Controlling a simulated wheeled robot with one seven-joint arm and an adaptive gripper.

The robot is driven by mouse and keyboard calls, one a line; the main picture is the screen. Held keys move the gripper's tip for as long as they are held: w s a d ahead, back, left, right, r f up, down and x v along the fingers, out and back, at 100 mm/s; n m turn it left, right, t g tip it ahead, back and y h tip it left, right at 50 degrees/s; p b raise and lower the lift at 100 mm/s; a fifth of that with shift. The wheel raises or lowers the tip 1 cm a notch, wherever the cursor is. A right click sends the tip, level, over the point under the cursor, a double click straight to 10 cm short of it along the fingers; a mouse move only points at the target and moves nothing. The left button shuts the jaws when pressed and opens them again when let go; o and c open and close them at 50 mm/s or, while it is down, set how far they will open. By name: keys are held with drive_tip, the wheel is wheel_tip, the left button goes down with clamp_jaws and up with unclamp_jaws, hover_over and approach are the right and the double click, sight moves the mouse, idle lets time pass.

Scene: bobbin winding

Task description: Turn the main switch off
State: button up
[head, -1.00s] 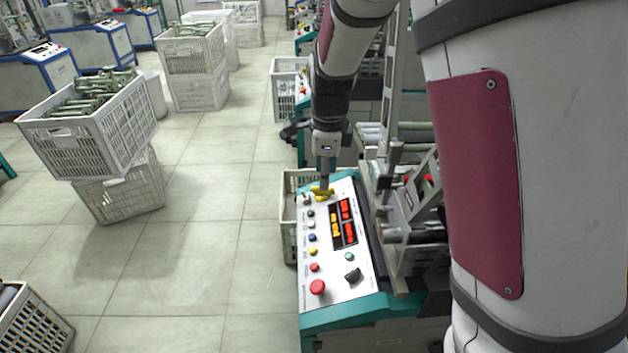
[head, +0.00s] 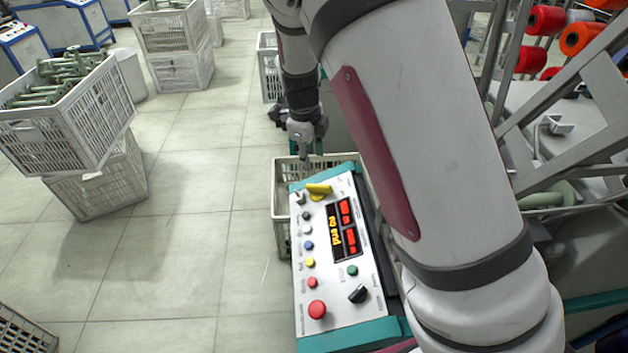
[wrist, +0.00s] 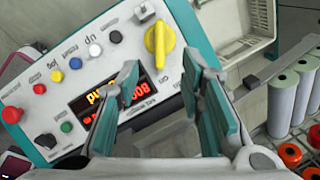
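The control panel (head: 322,285) is a white sloping face with a teal frame. A yellow rotary switch (head: 318,190) sits at its far end; which control is labelled main switch is not readable. In the wrist view the yellow switch (wrist: 159,44) is fully visible, its long handle running roughly up and down the picture. My gripper (head: 305,160) is beyond the panel's far end, apart from the switch. In the wrist view my gripper (wrist: 161,66) has its fingers spread and nothing between them. The display (head: 341,229) is lit.
The panel also has a black knob (head: 357,293), a red mushroom button (head: 317,309), a small toggle (head: 300,198) and several coloured buttons. A white crate (head: 281,205) stands behind the panel. Stacked crates (head: 95,185) stand left, with open floor between.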

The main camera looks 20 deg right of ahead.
sight(315, 185)
drive_tip(key=b+x, duration=0.2)
drive_tip(key=x, duration=1.1)
drive_tip(key=shift+c, duration=0.6)
clamp_jaws()
